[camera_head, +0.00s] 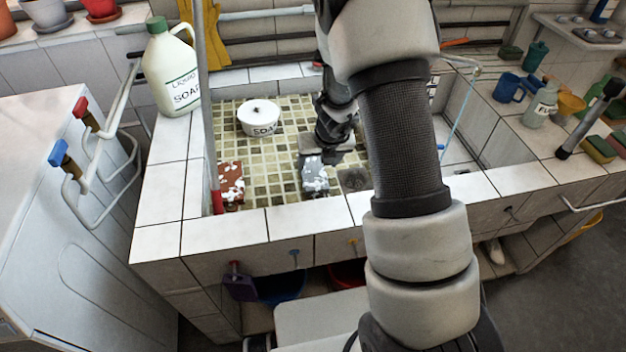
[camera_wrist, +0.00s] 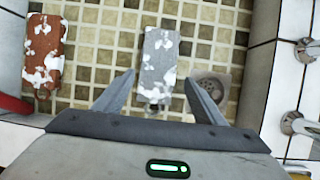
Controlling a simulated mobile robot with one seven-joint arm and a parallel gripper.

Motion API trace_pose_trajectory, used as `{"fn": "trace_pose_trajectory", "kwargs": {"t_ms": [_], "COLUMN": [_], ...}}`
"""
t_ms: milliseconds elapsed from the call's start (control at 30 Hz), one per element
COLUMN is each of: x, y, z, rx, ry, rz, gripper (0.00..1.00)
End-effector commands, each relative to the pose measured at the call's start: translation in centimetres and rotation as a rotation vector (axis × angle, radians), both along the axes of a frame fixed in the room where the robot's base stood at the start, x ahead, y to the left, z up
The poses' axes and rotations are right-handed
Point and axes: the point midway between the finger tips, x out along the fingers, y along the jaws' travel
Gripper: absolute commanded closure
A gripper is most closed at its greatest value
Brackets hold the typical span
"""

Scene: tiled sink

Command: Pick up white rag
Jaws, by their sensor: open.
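A pale grey-white oblong cloth with white foam patches, which I take to be the white rag (camera_head: 315,176), lies on the green mosaic floor of the sink. In the wrist view the rag (camera_wrist: 157,62) lies lengthwise between my fingers, with its near end around the fingertip line. My gripper (camera_wrist: 159,82) is open and empty, with one finger to each side of the rag. In the head view my gripper (camera_head: 322,157) hangs down inside the sink, over the rag's far end, and partly hides it. I cannot tell the exact height gap.
A red-brown foamy piece (camera_wrist: 45,50) lies to the left and a round drain (camera_wrist: 214,84) to the right. A white soap tub (camera_head: 259,118) stands farther back in the sink. The tiled rim (camera_head: 295,216) borders the front. A soap jug (camera_head: 171,75) stands on the left rim.

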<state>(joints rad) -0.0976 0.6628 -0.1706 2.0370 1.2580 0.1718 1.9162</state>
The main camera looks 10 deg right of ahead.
Motion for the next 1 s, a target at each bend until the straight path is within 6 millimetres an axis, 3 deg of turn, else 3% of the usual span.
{"fn": "trace_pose_trajectory", "kwargs": {"t_ms": [267, 567, 833, 1000], "x": [0.6, 2.0, 2.3, 2.3], "y": [0.1, 0.6, 0.7, 0.7], "z": [-1.7, -5.7, -5.9, -5.9], "rx": [0.0, 0.0, 0.0, 0.0], "ry": [0.0, 0.001, -0.001, 0.0], "rz": [0.0, 0.0, 0.0, 0.001], "gripper": [0.36, 0.36, 0.36, 0.63]}}
